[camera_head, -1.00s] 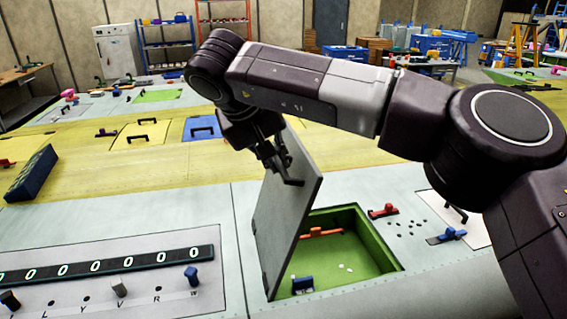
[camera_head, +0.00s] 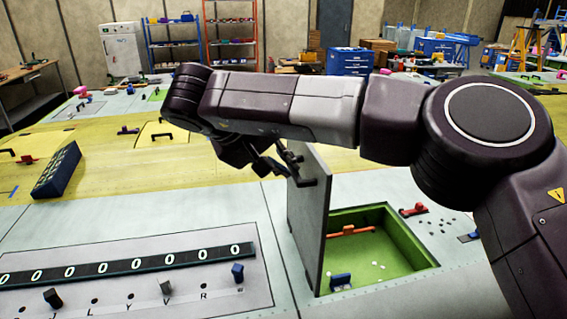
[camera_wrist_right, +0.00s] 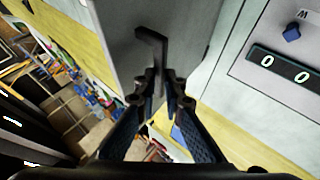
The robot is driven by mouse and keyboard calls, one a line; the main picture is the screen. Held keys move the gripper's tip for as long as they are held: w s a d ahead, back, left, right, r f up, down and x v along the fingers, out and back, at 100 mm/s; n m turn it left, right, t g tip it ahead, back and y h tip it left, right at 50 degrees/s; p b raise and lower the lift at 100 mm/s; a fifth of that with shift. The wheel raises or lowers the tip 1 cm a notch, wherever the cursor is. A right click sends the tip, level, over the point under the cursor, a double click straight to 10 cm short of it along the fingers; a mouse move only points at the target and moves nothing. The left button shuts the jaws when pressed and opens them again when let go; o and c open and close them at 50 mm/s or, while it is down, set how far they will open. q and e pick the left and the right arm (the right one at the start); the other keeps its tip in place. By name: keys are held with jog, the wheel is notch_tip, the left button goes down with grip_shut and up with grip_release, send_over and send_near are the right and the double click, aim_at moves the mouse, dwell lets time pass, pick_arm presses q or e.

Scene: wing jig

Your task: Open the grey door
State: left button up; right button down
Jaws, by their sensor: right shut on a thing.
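The grey door (camera_head: 310,222) stands about upright at the left edge of a green-lined compartment (camera_head: 408,250), which is uncovered. Its dark handle (camera_head: 312,182) is on the left face, near the top. My right gripper (camera_head: 284,165) reaches the handle from the upper left and is shut on it. In the right wrist view, the fingertips (camera_wrist_right: 159,82) close around the dark handle (camera_wrist_right: 152,42), with the grey door (camera_wrist_right: 195,28) behind. My left gripper is not in view.
Inside the compartment are an orange-red part (camera_head: 352,230), a blue part (camera_head: 341,281) and small white pieces. A panel with a row of zeros (camera_head: 130,264) and switches lies left of the door. A dark blue block (camera_head: 57,171) stands on the yellow surface.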

jog(key=f, duration=0.1)
jog(key=s+f, duration=0.1)
jog(key=shift+f+g, duration=0.3)
jog(key=shift+f, duration=0.05)
jog(key=c, duration=2.2)
grip_release()
jog(key=shift+w, duration=0.15)
jog(key=shift+o, duration=1.1)
jog(key=shift+w+d+f, duration=0.1)
jog(key=shift+w+d, duration=0.15)
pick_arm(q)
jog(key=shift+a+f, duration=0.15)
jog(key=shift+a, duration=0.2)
pick_arm(e)
jog(key=shift+s, duration=0.1)
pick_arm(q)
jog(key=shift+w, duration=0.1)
pick_arm(e)
jog(key=w+r+v, duration=0.1)
jog(key=v, duration=1.1)
jog(key=shift+s+r, duration=0.15)
jog(key=shift+r, duration=0.05)
